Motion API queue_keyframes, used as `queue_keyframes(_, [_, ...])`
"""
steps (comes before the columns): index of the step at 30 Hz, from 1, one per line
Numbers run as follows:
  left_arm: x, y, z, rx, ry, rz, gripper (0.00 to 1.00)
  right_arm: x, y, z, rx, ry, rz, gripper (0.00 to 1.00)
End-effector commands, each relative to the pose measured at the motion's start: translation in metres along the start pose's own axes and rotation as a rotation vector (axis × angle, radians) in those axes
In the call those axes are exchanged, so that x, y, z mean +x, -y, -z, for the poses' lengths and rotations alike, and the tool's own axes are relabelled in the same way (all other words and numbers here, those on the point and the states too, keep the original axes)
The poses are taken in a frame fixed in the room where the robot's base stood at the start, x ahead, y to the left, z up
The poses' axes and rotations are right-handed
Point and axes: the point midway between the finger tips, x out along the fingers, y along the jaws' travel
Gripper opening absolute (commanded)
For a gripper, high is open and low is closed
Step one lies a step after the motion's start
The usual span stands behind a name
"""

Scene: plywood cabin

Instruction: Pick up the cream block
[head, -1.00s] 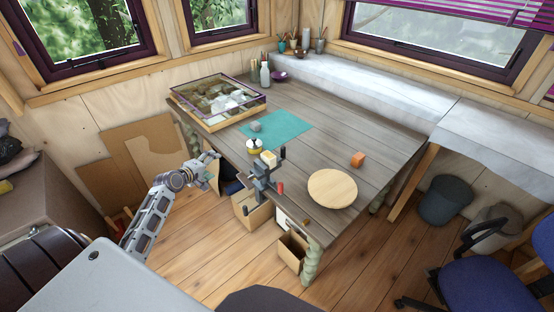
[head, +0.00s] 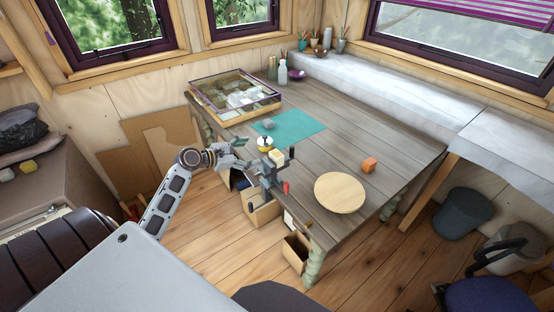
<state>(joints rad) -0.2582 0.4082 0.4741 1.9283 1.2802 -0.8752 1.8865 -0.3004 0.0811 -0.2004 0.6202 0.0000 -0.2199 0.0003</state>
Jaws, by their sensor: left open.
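The cream block (head: 277,155) is small and pale. It shows at the near left edge of the wooden table (head: 335,150), just behind a dark grey vise (head: 267,176) that partly hides its surroundings. My left gripper (head: 241,150) is open and empty, at the table's left edge. It is to the left of the cream block and apart from it. My right gripper is not in view.
A small yellow-and-white round item (head: 264,144) stands close beside the block. A grey lump (head: 268,124) lies on a teal mat (head: 300,123). A glass-topped case (head: 235,97) stands behind.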

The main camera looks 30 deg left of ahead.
Motion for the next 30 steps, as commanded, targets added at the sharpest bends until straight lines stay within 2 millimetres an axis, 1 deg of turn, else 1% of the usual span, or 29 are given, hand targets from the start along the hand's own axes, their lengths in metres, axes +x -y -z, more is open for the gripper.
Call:
queue_keyframes(6, [-0.0001,0.0084,0.002,-0.222,-0.013,0.037,0.79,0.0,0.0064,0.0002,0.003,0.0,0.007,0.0])
queue_keyframes(12, [-0.0002,0.0101,0.0027,-0.372,-0.02,0.043,0.79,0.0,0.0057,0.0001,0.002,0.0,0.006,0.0])
queue_keyframes(18, [-0.0001,0.0099,0.0027,-0.424,-0.021,0.042,0.79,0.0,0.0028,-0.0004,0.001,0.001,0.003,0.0])
queue_keyframes(30, [0.0023,0.0098,0.0026,-0.423,-0.02,0.042,0.79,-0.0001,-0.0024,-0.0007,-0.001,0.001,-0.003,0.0])
